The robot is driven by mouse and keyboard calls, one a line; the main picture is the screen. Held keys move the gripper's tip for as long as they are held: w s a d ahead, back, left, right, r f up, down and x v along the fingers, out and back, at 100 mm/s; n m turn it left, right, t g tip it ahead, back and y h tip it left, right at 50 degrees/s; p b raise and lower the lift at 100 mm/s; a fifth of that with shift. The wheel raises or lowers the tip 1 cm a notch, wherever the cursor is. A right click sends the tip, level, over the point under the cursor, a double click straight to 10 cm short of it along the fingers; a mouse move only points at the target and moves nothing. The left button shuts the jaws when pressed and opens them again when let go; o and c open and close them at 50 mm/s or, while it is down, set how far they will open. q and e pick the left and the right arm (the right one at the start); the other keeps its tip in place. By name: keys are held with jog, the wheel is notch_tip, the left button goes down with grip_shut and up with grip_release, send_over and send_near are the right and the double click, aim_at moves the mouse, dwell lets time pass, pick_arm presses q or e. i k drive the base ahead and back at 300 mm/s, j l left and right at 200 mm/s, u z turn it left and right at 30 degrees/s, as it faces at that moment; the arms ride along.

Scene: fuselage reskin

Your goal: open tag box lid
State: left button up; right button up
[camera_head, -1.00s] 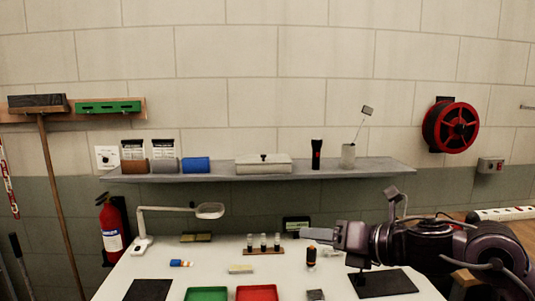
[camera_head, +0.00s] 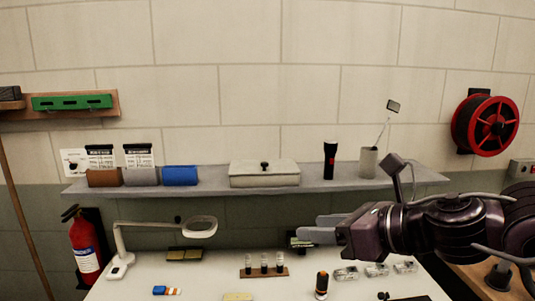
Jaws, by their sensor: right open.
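The tag box is most likely the pale lidded box (camera_head: 264,180) on the wall shelf; its lid (camera_head: 264,167) is on and carries a small dark knob (camera_head: 264,165). My right gripper (camera_head: 318,228) comes in from the right, below the shelf and to the right of the box. Its fingers point left, apart and with nothing between them. It does not touch the box. My left gripper is not in view.
Below, the white table (camera_head: 210,275) bears a magnifier lamp (camera_head: 200,227), a vial rack (camera_head: 264,271) and an orange-black cylinder (camera_head: 321,285).

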aim_at(266, 166)
jog(key=i, duration=1.2)
